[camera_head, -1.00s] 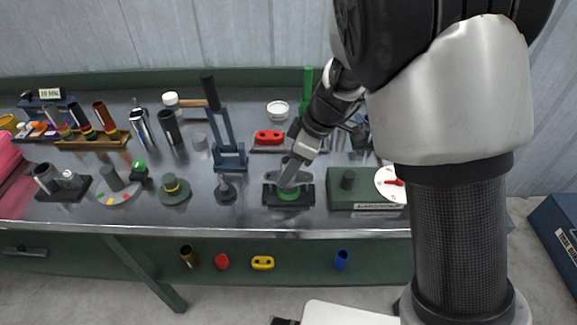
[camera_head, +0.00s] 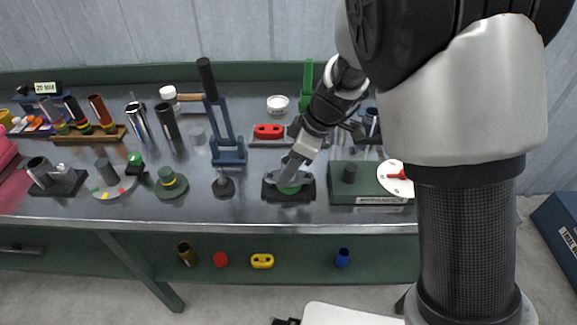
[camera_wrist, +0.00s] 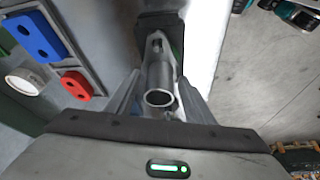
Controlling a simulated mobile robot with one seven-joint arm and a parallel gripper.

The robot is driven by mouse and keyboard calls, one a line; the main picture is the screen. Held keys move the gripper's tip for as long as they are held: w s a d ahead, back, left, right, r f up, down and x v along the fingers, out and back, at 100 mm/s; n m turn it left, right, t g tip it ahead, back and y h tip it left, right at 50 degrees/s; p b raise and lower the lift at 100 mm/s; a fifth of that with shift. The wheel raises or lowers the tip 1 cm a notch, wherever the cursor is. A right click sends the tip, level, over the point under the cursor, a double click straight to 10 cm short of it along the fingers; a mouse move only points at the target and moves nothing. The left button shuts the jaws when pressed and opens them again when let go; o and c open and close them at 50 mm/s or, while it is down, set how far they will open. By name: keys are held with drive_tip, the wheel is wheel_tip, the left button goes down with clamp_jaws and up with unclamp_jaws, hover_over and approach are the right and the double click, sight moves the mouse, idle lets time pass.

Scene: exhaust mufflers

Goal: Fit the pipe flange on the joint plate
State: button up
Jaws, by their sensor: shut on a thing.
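A grey pipe with a flat flange (camera_head: 290,180) stands at the joint plate (camera_head: 270,193), a black plate with a green part at the middle of the bench's front. My gripper (camera_head: 301,153) is shut on the pipe from above. In the wrist view the open pipe end (camera_wrist: 159,98) shows between my fingers (camera_wrist: 160,105), with the oblong flange below it. The black plate (camera_wrist: 150,22) shows behind the flange, with a strip of green at its right side. The flange lies over the plate; I cannot tell whether it is fully seated.
A green box with a dial (camera_head: 345,196) is close on the right. A red two-hole flange (camera_head: 268,131) and a blue stand (camera_head: 229,156) are behind. The bench's front edge is near.

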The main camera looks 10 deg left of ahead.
drive_tip(key=shift+f+b, duration=0.55)
drive_tip(key=o, duration=1.1)
drive_tip(key=p+v, duration=0.2)
drive_tip(key=v, duration=1.6)
drive_tip(key=s+d+r+m+t+h+p, duration=0.1)
drive_tip(key=s+d+r+m+t+p, duration=0.1)
drive_tip(key=s+d+r+m, duration=0.3)
drive_tip(key=s+d+r+m+t+h+p, duration=0.1)
drive_tip(key=s+d+r+m+h+p, duration=0.1)
drive_tip(key=s+d+r+m+p, duration=0.3)
drive_tip(key=s+d+r+m+t+h+p, duration=0.1)
drive_tip(key=s+d+r+m+t+p, duration=0.1)
drive_tip(key=s+d+r+m+p, duration=0.2)
drive_tip(key=shift+s+d+r+m+t+h, duration=0.1)
drive_tip(key=shift+s+d+r+m, duration=0.15)
drive_tip(key=shift+s+d+m, duration=0.6)
drive_tip(key=shift+s+d+r+m+t+h, duration=0.1)
drive_tip(key=shift+s+d+r+m, duration=0.25)
drive_tip(key=shift+d, duration=0.85)
drive_tip(key=shift+s+d+r+m+t+h, duration=0.1)
drive_tip(key=shift+s+d+m, duration=0.35)
drive_tip(key=shift+d+m, duration=0.45)
